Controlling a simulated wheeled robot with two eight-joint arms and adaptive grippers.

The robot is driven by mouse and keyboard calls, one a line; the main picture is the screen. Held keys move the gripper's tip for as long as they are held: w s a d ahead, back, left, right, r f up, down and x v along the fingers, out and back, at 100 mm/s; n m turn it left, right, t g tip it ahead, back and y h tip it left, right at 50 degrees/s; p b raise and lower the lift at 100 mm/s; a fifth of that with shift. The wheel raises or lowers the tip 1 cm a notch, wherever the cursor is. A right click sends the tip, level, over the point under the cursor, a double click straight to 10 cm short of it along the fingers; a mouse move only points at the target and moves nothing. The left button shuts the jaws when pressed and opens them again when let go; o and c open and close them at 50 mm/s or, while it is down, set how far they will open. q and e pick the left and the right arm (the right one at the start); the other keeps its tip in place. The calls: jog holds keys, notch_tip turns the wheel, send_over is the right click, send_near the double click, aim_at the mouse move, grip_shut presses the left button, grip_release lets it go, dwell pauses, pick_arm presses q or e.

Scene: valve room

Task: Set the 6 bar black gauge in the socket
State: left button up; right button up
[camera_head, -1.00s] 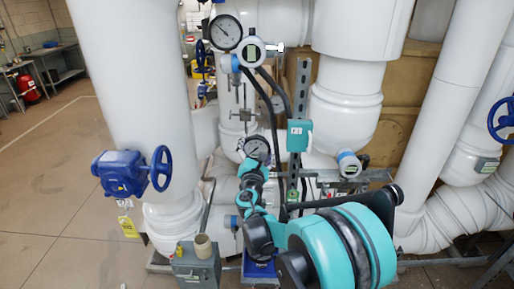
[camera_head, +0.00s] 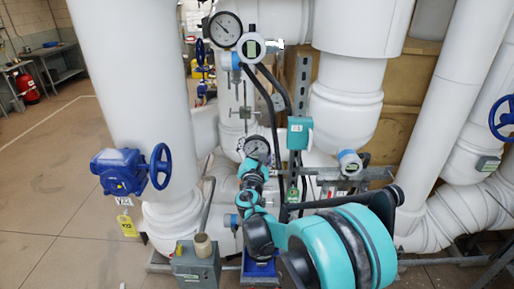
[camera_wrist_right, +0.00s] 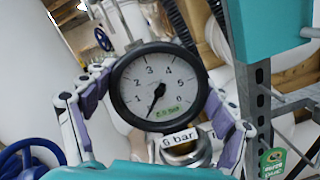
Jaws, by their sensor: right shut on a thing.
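The 6 bar black gauge (camera_head: 257,147) has a black rim and a white dial. It is in my right gripper (camera_head: 254,168), in front of the white pipes near the middle of the head view. In the right wrist view, the gauge (camera_wrist_right: 158,86) faces the camera, slightly tilted, with a "6 bar" tag below its rim. The fingers of my right gripper (camera_wrist_right: 158,112) are on both sides of it. A metal fitting (camera_wrist_right: 199,153) shows under the tag; I cannot tell whether it is the gauge's stem or the socket. My left gripper is not in view.
A black-rimmed gauge (camera_head: 225,29) and a digital gauge (camera_head: 251,46) are mounted above. A teal box (camera_head: 300,132) on an upright slotted rail is close to the right. Black hoses run behind. A grey box (camera_head: 196,265) stands low at front left.

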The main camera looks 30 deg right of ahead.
dwell(0.4)
jog(key=shift+f+b, duration=0.45)
jog(key=o, duration=0.9)
jog(key=shift+c, duration=0.2)
jog(key=shift+s+a, duration=0.1)
